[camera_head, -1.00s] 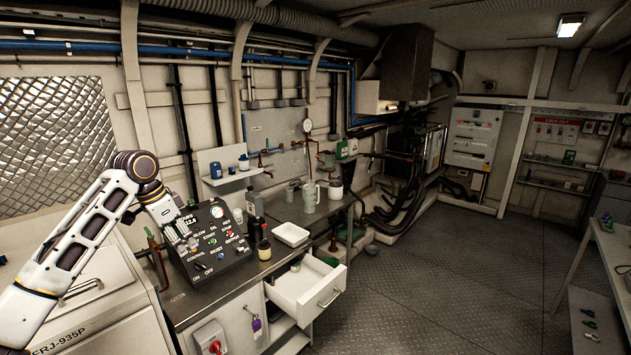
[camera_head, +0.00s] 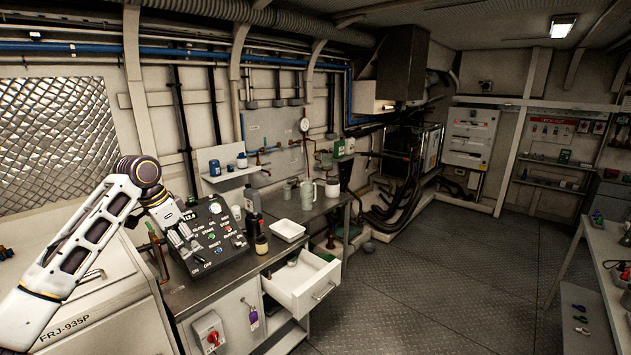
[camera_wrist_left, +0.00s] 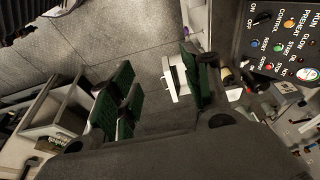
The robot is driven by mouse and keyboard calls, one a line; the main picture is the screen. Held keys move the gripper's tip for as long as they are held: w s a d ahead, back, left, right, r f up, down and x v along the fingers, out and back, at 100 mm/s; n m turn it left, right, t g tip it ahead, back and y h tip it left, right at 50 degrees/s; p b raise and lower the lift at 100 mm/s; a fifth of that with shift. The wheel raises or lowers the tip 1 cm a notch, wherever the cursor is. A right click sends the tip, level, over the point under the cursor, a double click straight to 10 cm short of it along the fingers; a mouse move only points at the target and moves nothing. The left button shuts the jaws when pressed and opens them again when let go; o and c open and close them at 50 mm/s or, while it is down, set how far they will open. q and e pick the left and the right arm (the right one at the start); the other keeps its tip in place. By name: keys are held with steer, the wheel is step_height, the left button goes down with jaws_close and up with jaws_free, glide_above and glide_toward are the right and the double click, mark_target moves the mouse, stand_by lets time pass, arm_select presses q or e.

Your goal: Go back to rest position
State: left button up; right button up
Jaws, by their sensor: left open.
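My left arm comes in from the left in the head view, and its wrist sits in front of the control panel (camera_head: 213,238). The left gripper (camera_head: 183,240) hangs by the panel's left side, small and partly lost against it. In the left wrist view the left gripper (camera_wrist_left: 155,92) is open, with its green-padded fingers apart and nothing between them. The control panel (camera_wrist_left: 285,40) shows close by at the upper right there. My right gripper is in neither view.
The bench holds a white tray (camera_head: 287,231), dark bottles and jugs. Below it, a white drawer (camera_head: 305,285) stands open. A table (camera_head: 598,250) with tools stands at the far right. The floor (camera_head: 440,270) between them is clear.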

arm_select(q)
steer(key=w+f+n+b, duration=0.1)
steer(key=w+f+n, duration=0.1)
steer(key=f, duration=1.2)
steer(key=w+f+n, duration=0.2)
steer(key=f, duration=1.1)
steer(key=s+f+n, duration=0.1)
steer(key=s+f, duration=0.2)
steer(key=f, duration=0.6)
steer(key=s+f+y+b, duration=0.1)
steer(key=s+f, duration=0.2)
steer(key=f, duration=0.6)
steer(key=s+f+n, duration=0.1)
steer(key=s+f, duration=0.3)
steer(key=f, duration=0.6)
steer(key=s+d+f+y+b, duration=0.1)
steer(key=s+d+f, duration=0.1)
steer(key=s+f, duration=2.05)
steer(key=s+d+f, duration=0.2)
steer(key=s+f, duration=0.1)
steer(key=s, duration=0.7)
steer(key=s+d+f+g, duration=0.1)
steer(key=s+d+f, duration=0.1)
steer(key=s, duration=0.8)
steer(key=s+d+f, duration=0.2)
steer(key=s+f, duration=0.2)
steer(key=s, duration=0.6)
steer(key=shift+d+b, duration=0.4)
steer(key=shift+b, duration=0.05)
